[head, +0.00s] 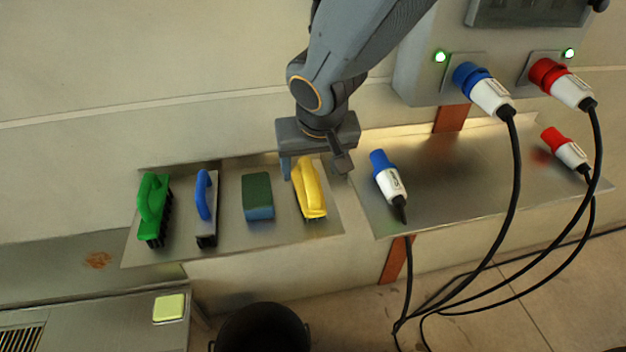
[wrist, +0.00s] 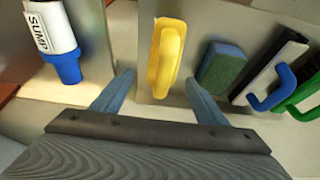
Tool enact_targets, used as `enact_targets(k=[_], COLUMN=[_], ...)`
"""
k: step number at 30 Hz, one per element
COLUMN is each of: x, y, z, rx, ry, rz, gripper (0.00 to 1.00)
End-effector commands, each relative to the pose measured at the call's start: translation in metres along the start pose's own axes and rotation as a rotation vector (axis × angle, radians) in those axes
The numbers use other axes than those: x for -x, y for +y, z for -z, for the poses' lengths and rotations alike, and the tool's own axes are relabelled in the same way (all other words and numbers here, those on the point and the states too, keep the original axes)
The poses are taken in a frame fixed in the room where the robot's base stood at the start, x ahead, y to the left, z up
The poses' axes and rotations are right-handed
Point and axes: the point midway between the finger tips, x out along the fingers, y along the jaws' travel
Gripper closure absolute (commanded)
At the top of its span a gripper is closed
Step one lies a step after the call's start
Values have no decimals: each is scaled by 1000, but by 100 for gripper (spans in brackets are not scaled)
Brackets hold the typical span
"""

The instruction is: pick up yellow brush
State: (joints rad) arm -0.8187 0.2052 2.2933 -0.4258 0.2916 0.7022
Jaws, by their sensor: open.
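The yellow brush (head: 308,189) lies on a metal shelf, the rightmost item in a row there. In the wrist view the yellow brush (wrist: 165,58) shows ahead of my gripper, roughly between its two fingers. My gripper (head: 316,172) is above the far end of the brush in the head view, its fingers spread. In the wrist view my gripper (wrist: 160,90) is open with nothing held between its fingers. Whether the fingers touch the brush cannot be told.
A green-blue sponge (head: 258,196), a blue-handled brush (head: 205,208) and a green brush (head: 153,208) lie left of it on the shelf (head: 290,236). A blue plug (head: 387,177) lies on the right shelf (head: 440,190). A dark bucket (head: 262,330) stands below.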

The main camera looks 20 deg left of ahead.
Motion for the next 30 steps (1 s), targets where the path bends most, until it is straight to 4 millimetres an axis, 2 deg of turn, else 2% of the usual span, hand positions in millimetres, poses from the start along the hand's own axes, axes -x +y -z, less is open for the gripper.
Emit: enact_targets(k=[8,18,27,30], x=[-25,-66,-69,-69], y=[-1,-4,-4,-4], z=[-1,-1,0,0], rx=[1,1,0,0], ry=[-3,-3,-2,-2], rz=[0,0,1,1], gripper=[33,33,33,50])
